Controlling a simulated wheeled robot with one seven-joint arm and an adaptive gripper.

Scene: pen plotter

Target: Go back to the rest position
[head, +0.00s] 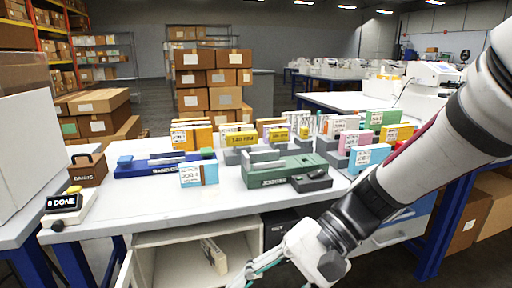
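My gripper (262,268) shows at the bottom of the head view, low in front of the white table (130,208). My arm reaches down to it from the right edge. The gripper is pale with teal-green parts and is partly cut off by the lower frame edge. Its fingertips are not clear, so I cannot tell whether it is open or shut. No held object is visible. It is near the open compartment (165,262) under the table, where a pale item (214,256) leans.
On the table stand a blue device (150,170), a green device (270,175), a dark small unit (312,181), and several coloured boxes. At left are a display reading DONE (65,203) and a brown carrier (87,169). The table's front left is clear.

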